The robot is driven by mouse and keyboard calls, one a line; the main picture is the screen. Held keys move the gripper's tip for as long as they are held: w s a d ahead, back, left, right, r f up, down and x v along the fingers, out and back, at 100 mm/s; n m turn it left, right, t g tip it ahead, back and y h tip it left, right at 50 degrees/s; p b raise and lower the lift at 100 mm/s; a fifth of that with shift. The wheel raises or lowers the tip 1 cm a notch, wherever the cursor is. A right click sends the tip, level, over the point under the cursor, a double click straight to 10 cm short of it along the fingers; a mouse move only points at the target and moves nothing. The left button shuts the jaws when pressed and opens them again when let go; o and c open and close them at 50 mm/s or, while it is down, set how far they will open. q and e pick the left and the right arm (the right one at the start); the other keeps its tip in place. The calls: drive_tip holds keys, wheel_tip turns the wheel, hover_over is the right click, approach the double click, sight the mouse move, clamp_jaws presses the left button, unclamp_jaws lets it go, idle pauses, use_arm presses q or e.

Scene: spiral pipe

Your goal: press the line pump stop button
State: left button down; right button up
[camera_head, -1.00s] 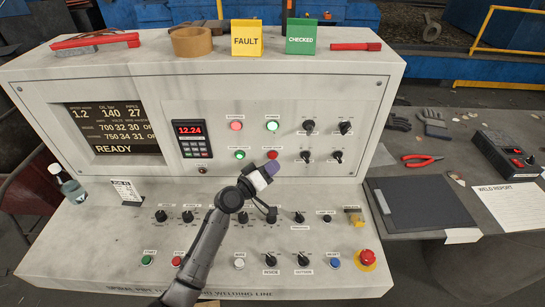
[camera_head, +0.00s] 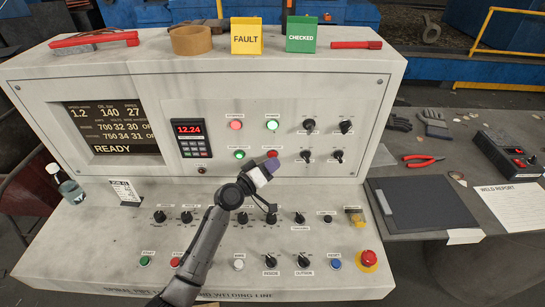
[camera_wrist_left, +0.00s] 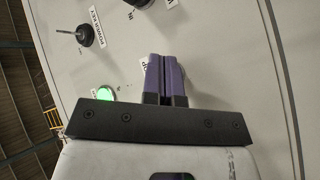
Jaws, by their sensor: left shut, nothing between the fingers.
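A red button (camera_head: 272,153) sits in the lower row of the upright panel, under a small label that is hard to read in the head view. My left gripper (camera_head: 271,165) is shut and empty, with its purple fingertips just below and in front of this button, partly covering it. In the left wrist view the shut fingers (camera_wrist_left: 166,60) point at the panel beside a label ending in "OP". They hide the button there, so I cannot tell whether they touch it. My right gripper is not in view.
A green lit button (camera_head: 239,155) is to the left; it also shows in the wrist view (camera_wrist_left: 106,93). Black knobs (camera_head: 306,156) are to the right. A keypad display (camera_head: 191,138) is further left. The sloped desk below carries several knobs and a red emergency button (camera_head: 368,258).

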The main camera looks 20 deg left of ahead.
use_arm(q)
drive_tip(key=shift+w+a, duration=0.1)
drive_tip(key=shift+w, duration=0.15)
drive_tip(key=shift+s, duration=0.15)
idle(0.5)
drive_tip(key=shift+s+d+p, duration=0.3)
drive_tip(key=shift+s+p, duration=0.05)
drive_tip(key=shift+s, duration=0.25)
drive_tip(key=shift+r, duration=0.1)
drive_tip(key=s+p, duration=0.1)
drive_tip(key=s+d+p, duration=0.1)
drive_tip(key=s, duration=0.1)
drive_tip(key=s+p, duration=0.1)
drive_tip(key=shift+s+d, duration=0.35)
